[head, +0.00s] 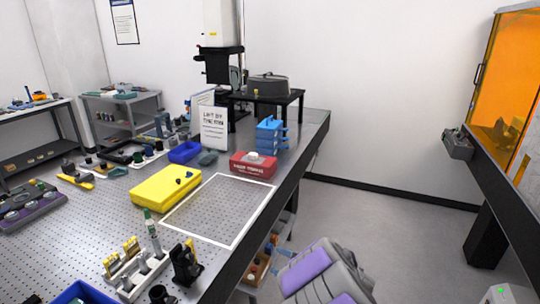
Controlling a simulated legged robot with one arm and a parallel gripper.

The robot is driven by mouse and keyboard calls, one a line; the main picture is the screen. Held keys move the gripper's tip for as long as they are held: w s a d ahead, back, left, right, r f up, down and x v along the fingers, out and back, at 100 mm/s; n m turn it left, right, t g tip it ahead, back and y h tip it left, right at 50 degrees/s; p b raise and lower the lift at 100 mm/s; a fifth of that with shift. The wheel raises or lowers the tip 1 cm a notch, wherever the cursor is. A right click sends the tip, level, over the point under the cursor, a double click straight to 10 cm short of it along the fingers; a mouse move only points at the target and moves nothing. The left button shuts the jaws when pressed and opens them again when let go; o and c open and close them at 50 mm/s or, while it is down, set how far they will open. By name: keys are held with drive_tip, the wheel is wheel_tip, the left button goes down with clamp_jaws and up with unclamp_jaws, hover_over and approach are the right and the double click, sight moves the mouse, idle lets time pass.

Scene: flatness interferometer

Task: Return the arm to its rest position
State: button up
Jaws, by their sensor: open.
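My gripper is not visible in the head view, and I cannot see what pose my arm is in. The perforated optical table (90,235) fills the left and middle of the view. A white-outlined rectangle (238,238) on its right part is empty. A yellow case (165,187) lies left of the outline with small dark parts on top. A red box (253,165) stands just behind the outline.
Blue stacked blocks (268,137), a white sign (213,128) and a tall instrument (221,65) stand at the back. A grey and purple padded object (318,272) is beside the table's right edge. An orange-panelled enclosure (508,85) is at right. Grey floor (400,225) between is clear.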

drive_tip(key=w+d+r+m+t+h, duration=0.1)
drive_tip(key=d+r+m+h, duration=0.25)
drive_tip(key=d, duration=0.35)
drive_tip(key=d+r+m+t+h, duration=0.1)
drive_tip(key=d+r+m+h, duration=0.3)
drive_tip(key=d, duration=0.3)
drive_tip(key=s+d+r+m+g+h, duration=0.35)
drive_tip(key=s+d+m+h, duration=0.2)
drive_tip(key=s+d, duration=0.35)
drive_tip(key=s+a+m+g+y, duration=0.1)
drive_tip(key=s+a+m+g, duration=0.1)
drive_tip(key=s, duration=1)
drive_tip(key=s+a+r+m+g+y, duration=0.1)
drive_tip(key=s+a+g, duration=0.4)
drive_tip(key=s, duration=0.7)
drive_tip(key=s+a+m+g+y, duration=0.1)
drive_tip(key=s+a+m+g, duration=0.2)
drive_tip(key=s, duration=0.9)
drive_tip(key=shift+a+r+g, duration=0.2)
drive_tip(key=shift+a+g, duration=0.25)
drive_tip(key=shift+a, duration=0.65)
